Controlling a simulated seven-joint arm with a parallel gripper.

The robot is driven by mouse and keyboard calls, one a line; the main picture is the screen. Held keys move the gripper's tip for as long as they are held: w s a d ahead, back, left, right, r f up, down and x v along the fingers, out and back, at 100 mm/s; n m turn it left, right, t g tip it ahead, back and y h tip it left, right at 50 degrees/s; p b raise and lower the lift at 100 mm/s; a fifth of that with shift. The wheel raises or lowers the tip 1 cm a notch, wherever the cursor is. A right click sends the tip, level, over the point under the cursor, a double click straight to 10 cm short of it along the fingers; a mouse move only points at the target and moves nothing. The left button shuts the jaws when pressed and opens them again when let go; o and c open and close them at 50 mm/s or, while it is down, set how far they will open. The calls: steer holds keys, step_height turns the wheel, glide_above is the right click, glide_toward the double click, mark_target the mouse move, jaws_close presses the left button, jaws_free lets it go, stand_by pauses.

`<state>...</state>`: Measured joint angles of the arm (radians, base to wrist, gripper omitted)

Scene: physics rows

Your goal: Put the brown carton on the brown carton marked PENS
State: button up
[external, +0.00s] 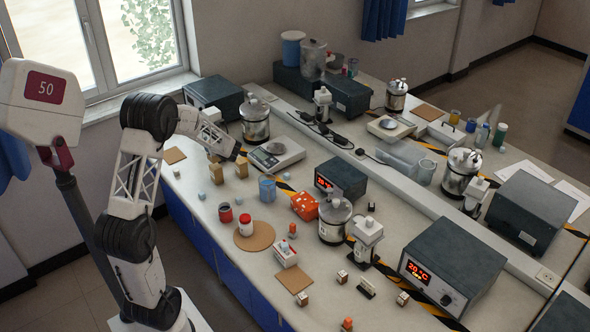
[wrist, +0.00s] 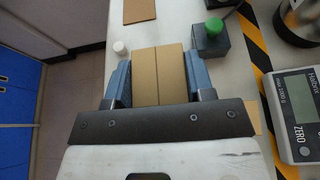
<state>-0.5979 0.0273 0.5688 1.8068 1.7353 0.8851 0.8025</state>
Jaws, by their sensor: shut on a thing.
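In the wrist view a plain brown carton (wrist: 158,75) with a centre seam sits between the two blue-grey fingers of my gripper (wrist: 158,88), which is shut on it. In the external view two brown cartons stand close together near my gripper (external: 217,158): one at the left (external: 215,174) and one at the right (external: 241,168). The left one appears to be the one held; whether it touches the worktop is unclear. A tan edge (wrist: 254,117) at the hand's lower right in the wrist view may be the other carton. No PENS marking is readable.
A scale (external: 276,153) stands right of the cartons. A green-buttoned box (wrist: 210,38) and a small white cylinder (wrist: 120,47) are near the held carton. A brown mat (external: 175,156) lies left.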

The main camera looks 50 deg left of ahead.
steer(key=shift+f, duration=1.7)
steer(key=shift+f, duration=0.1)
steer(key=o, duration=1)
steer(key=shift+c, duration=0.2)
steer(key=v, duration=1.2)
